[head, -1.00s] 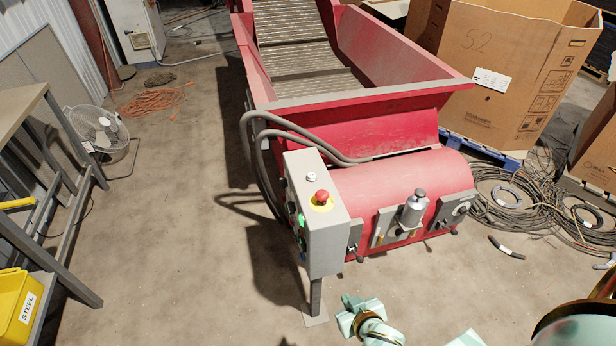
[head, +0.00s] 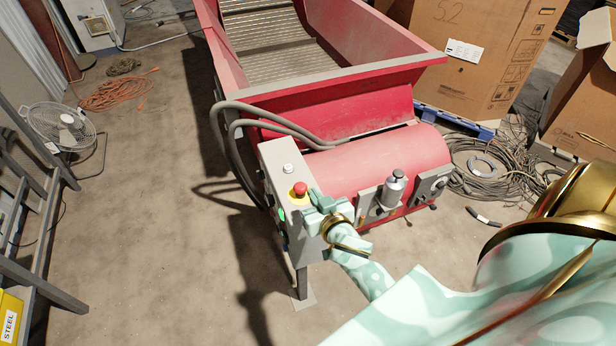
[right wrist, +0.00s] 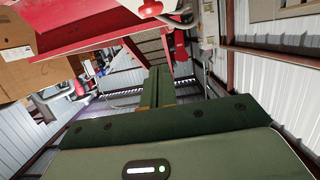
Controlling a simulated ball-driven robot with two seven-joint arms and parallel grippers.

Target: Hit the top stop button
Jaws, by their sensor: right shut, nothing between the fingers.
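The red stop button (head: 299,188) sits in a yellow collar on the sloped top of the grey control box (head: 305,226). My right gripper (head: 320,198) is just to the right of the button in the head view, in front of the box's right edge. Its fingers are shut and empty, and also show shut together in the right wrist view (right wrist: 158,86). The button looks clear of the fingers, but the height gap between them cannot be judged. My left gripper is not in view.
A white knob (head: 288,168) sits behind the button on the same box. Grey hoses (head: 235,122) loop behind it to the red conveyor machine (head: 380,155). A metal cylinder (head: 394,190) stands to the right. The floor (head: 160,230) to the left is clear.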

